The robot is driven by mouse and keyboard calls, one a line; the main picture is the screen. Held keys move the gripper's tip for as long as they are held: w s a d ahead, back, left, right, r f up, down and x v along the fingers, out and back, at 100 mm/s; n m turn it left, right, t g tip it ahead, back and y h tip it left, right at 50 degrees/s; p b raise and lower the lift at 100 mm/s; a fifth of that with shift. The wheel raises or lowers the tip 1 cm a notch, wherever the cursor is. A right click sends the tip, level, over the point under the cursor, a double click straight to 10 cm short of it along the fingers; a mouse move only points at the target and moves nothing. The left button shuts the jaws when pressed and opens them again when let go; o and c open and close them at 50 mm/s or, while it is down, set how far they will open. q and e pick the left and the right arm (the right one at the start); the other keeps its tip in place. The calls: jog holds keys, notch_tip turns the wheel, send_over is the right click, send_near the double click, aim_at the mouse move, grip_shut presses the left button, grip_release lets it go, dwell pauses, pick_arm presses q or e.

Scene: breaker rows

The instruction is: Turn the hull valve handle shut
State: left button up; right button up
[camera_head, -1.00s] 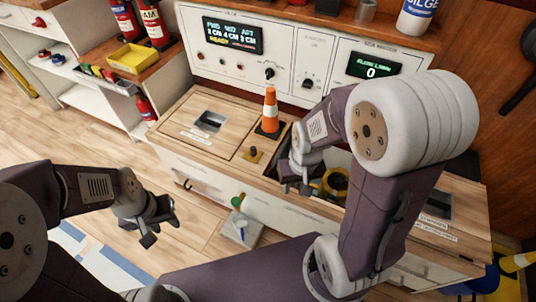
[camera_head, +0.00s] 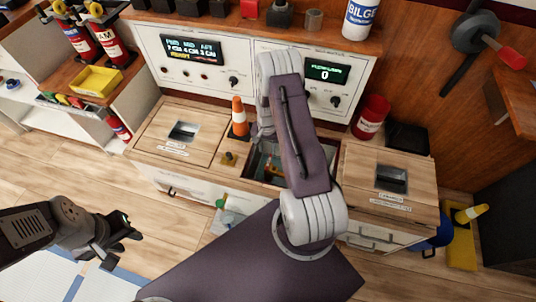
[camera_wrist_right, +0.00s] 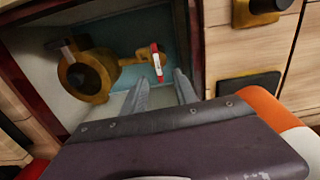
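The hull valve (camera_wrist_right: 88,78), a brass-yellow body with a round opening, sits in an open bay with a blue-grey floor in the right wrist view. Its handle (camera_wrist_right: 140,60) sticks out to the right and ends at a red and white piece (camera_wrist_right: 157,64). My right gripper (camera_wrist_right: 162,77) points down into the bay. Its two fingers are apart, with the red and white piece between or just beyond their tips; contact cannot be told. In the head view my right arm hides most of the bay. My left gripper (camera_head: 122,246) is open and empty over the floor at left.
An orange cone (camera_head: 239,118) stands on the bench left of the bay. A closed wooden lid (camera_head: 167,133) lies to the left, another (camera_head: 372,172) to the right. A control panel (camera_head: 207,62) rises behind. A red container (camera_head: 371,117) stands at back right.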

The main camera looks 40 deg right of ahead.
aim_at(269, 161)
jog(key=f+b, duration=0.1)
jog(key=f, duration=0.2)
jog(key=f+b, duration=0.1)
jog(key=f, duration=0.2)
jog(key=f+b, duration=0.2)
jog(key=f, duration=0.2)
jog(key=shift+s+d, duration=0.1)
jog(key=shift+d, duration=0.2)
grip_shut()
